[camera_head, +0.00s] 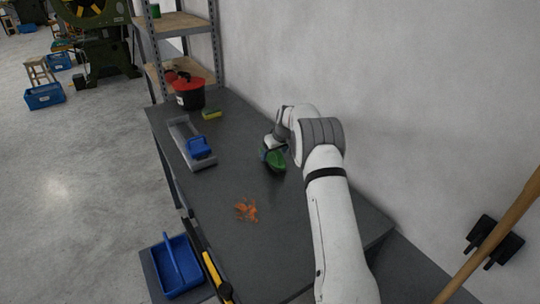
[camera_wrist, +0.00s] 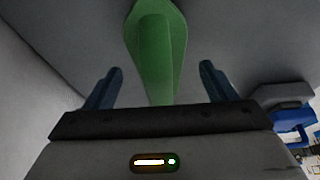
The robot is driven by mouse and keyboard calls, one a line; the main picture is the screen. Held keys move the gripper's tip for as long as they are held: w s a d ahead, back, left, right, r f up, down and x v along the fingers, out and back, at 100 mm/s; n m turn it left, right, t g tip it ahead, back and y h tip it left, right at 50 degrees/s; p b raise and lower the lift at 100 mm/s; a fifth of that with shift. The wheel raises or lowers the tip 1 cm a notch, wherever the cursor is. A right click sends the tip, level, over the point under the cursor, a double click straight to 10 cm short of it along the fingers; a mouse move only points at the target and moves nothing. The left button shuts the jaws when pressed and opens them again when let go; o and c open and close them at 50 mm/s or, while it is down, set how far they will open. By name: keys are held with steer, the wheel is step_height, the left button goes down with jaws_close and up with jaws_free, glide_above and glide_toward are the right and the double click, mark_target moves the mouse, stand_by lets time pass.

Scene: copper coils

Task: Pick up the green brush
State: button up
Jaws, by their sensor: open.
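The green brush (camera_head: 276,161) lies on the dark grey table (camera_head: 215,240), near the wall side and partly hidden behind my arm. In the wrist view the brush (camera_wrist: 155,50) points at my gripper, with its narrow end between the two blue fingers. My gripper (camera_wrist: 160,85) is open, with a gap on each side of the brush. In the head view my gripper (camera_head: 267,155) is at the brush and mostly hidden by the wrist.
A grey tray (camera_head: 180,133) with a blue object (camera_head: 199,147) stands left of the brush. A red and black bucket (camera_head: 190,95) and a yellow-green sponge (camera_head: 211,114) are at the far end. Orange shavings (camera_head: 246,210) lie nearer. The wall is close on the right.

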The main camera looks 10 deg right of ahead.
steer(key=shift+x, duration=0.9)
steer(key=c, duration=1.1)
steer(key=shift+r, duration=0.1)
step_height(320, 180, up, 10)
steer(key=shift+b, duration=0.85)
steer(key=o, duration=0.5)
steer(key=shift+c, duration=1.8)
